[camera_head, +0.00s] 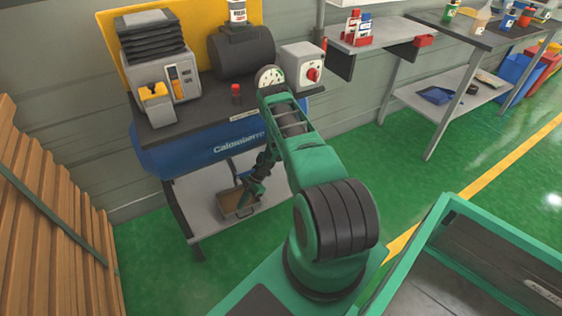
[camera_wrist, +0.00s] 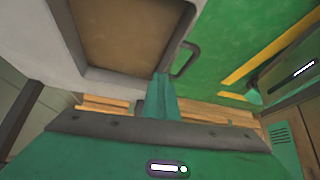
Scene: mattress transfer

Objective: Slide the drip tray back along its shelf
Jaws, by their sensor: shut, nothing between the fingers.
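The drip tray (camera_head: 232,204) is a shallow grey tray with a brown inside. It sits on the lower grey shelf (camera_head: 196,200) under the blue-fronted bench. In the wrist view the tray (camera_wrist: 118,38) fills the upper left, with a loop handle (camera_wrist: 187,60) on its right side. My gripper (camera_head: 249,193) reaches down under the bench to the tray. Its green fingers are shut and empty, and in the wrist view the fingertips (camera_wrist: 160,80) are at the tray's rim beside the handle. I cannot tell whether they touch it.
The bench top (camera_head: 215,108) overhangs the shelf and holds a compressor-like dark tank (camera_head: 242,50) and a grey machine (camera_head: 165,75). Wooden slats (camera_head: 45,220) stand at the left. A green-edged container (camera_head: 480,235) is at the lower right. Green floor is clear between benches.

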